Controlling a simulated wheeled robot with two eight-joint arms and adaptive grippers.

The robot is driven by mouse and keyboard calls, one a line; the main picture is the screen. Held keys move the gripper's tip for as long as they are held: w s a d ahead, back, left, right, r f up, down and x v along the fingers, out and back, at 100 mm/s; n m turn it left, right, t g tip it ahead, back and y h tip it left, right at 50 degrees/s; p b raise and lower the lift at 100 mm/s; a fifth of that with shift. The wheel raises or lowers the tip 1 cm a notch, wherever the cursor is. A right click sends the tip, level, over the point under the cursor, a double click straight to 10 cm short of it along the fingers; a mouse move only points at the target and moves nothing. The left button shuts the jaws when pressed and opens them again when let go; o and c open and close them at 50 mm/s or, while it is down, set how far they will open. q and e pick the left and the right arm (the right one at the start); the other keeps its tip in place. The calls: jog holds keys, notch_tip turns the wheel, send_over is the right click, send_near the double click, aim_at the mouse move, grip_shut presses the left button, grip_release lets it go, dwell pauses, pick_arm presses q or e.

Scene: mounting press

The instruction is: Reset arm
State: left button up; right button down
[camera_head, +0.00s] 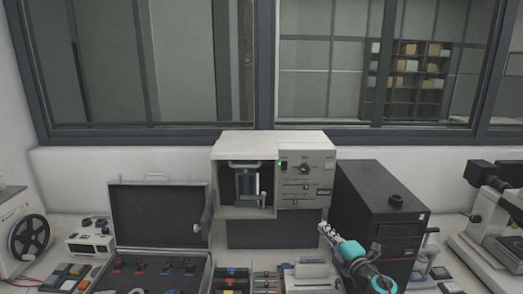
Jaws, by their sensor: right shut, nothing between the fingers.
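My right gripper (327,232) is in the lower middle of the head view, at the end of my arm with teal rings. Its fingers point up and left and are closed with nothing between them. It is in front of the lower right part of the mounting press (272,143), a pale box with an open chamber on its left and a panel of knobs and sliders on its right. A green light shows on the press. I cannot tell the exact gap between gripper and press. My left gripper is not in view.
A black computer-like case (372,190) stands right of the press, close to my right arm. An open black case (158,213) with tools lies at left. A microscope-like device (495,215) stands far right. Small parts crowd the bench front. A window wall is behind.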

jog(key=s+d+r+m+t+h+b, duration=0.2)
jog(key=s+d+r+m+h, duration=0.3)
jog(key=m+h, duration=0.3)
jog(key=s+d+f+m+g+h+b, duration=0.1)
jog(key=s+d+f+m+g+h, duration=0.1)
jog(key=s+f+m+g, duration=0.45)
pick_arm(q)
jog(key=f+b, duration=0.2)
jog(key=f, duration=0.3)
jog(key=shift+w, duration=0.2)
pick_arm(e)
jog(key=s+a+f+m+g+y, duration=0.2)
jog(key=s+a+f+m, duration=0.1)
jog(key=s+f, duration=0.5)
jog(key=s+a+f+m+g+y, duration=0.2)
jog(key=s+a+f, duration=0.4)
jog(key=s, duration=0.7)
notch_tip(320, 180, down, 2)
jog(key=shift+f+m+g, duration=0.1)
jog(key=shift+m+g, duration=0.75)
jog(key=shift+m, duration=0.2)
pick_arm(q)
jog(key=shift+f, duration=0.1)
pick_arm(e)
jog(key=shift+s, duration=0.1)
